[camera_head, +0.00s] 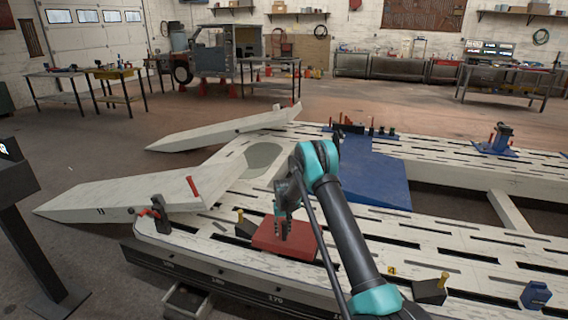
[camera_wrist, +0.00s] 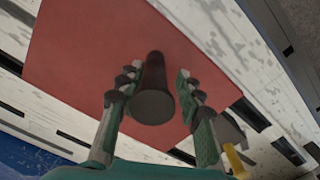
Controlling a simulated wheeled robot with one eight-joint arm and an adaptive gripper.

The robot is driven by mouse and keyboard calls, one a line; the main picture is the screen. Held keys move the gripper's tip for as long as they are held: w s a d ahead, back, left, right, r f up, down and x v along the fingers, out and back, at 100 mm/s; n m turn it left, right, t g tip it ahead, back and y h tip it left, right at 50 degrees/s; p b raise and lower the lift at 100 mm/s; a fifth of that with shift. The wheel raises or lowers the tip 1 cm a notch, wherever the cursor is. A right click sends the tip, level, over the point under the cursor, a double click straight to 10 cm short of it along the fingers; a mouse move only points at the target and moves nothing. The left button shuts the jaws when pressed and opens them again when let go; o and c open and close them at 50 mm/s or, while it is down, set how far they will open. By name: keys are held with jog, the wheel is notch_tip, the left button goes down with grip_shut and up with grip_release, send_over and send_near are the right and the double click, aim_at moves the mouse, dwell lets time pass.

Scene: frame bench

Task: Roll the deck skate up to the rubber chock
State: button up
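The deck skate looks to be the flat red plate (camera_head: 268,240) with an upright dark post, lying on the slotted pale bench. In the wrist view the red plate (camera_wrist: 95,45) fills the upper middle, and its round dark post (camera_wrist: 153,106) points at the camera. My gripper (camera_head: 284,228) is low over the plate, fingers down. In the wrist view its fingers (camera_wrist: 160,88) stand on either side of the post, with a small gap at the right finger. Two dark blocks with yellow pegs could be the chock: one (camera_head: 246,227) just left of the plate, another (camera_head: 430,291) farther right.
A red-handled clamp (camera_head: 160,215) stands at the bench's left end. A blue plate (camera_head: 375,180) lies behind my arm, and a small blue block (camera_head: 535,295) sits at the lower right. Pale ramps (camera_head: 110,195) lead off left. The slotted surface right of the red plate is mostly clear.

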jog(key=s+d+r, duration=0.2)
jog(key=r, duration=0.7)
jog(key=s+d+r+t, duration=0.1)
jog(key=s+d+r, duration=0.15)
jog(key=r, duration=0.75)
jog(key=s+d+r, duration=0.1)
jog(key=s+r, duration=0.2)
jog(key=r, duration=0.6)
jog(key=s+d+r+m+t, duration=0.1)
jog(key=s+d+r, duration=0.25)
jog(key=s, duration=0.35)
jog(key=s+d+r, duration=0.2)
jog(key=s+d, duration=0.3)
jog(key=s, duration=0.3)
jog(key=s+d+f+t, duration=0.1)
jog(key=s+d+f, duration=0.1)
jog(key=s, duration=1)
jog(key=s+d+f+t, duration=0.1)
jog(key=s+d+f, duration=0.2)
jog(key=s, duration=0.9)
jog(key=shift+s+d+m, duration=0.3)
jog(key=shift+d+m, duration=0.1)
jog(key=shift+d, duration=0.2)
